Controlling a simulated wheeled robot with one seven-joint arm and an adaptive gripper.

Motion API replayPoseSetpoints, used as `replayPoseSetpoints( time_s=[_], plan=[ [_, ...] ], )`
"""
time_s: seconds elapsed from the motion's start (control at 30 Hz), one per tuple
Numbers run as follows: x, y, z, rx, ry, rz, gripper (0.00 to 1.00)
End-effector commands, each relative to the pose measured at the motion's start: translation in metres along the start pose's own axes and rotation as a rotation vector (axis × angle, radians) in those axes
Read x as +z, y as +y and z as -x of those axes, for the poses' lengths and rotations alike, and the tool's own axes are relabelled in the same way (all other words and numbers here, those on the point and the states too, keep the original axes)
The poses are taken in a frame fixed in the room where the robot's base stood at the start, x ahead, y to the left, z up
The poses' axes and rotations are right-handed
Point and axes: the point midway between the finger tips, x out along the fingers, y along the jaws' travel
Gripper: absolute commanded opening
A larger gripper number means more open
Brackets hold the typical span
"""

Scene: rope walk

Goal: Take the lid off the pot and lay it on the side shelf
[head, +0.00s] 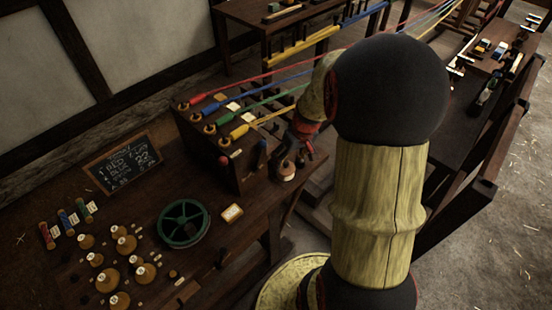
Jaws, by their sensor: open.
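A small rounded pot (287,174), pale and orange-brown, stands at the right edge of the dark workbench (262,205), beside the wooden rope box. A darker cap, which looks like its lid (288,164), shows on top; its details are too small to tell. My gripper (298,150) is open, with its dark fingers just above and around the top of the pot. I cannot tell whether they touch the lid. My arm covers the area to the right, and I cannot make out the side shelf for certain.
The wooden box (205,150) with coloured handles and stretched ropes stands close left of my gripper. A chalkboard (122,162), green wheel (184,223), small card (232,213) and several wooden knobs (126,244) occupy the bench. Another bench (455,125) stands at the right.

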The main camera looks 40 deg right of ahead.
Motion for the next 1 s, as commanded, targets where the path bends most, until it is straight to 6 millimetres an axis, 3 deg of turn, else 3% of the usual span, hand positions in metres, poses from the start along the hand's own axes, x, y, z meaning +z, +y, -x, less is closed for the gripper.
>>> replayPoseSetpoints(
  time_s=[0.37,0.77,1.0],
  plan=[
    [-0.013,0.006,-0.001,0.023,0.039,0.124,0.72],
    [-0.015,0.008,-0.036,0.023,0.038,0.128,0.72],
    [-0.017,0.010,-0.070,0.023,0.038,0.128,0.72]
  ],
)
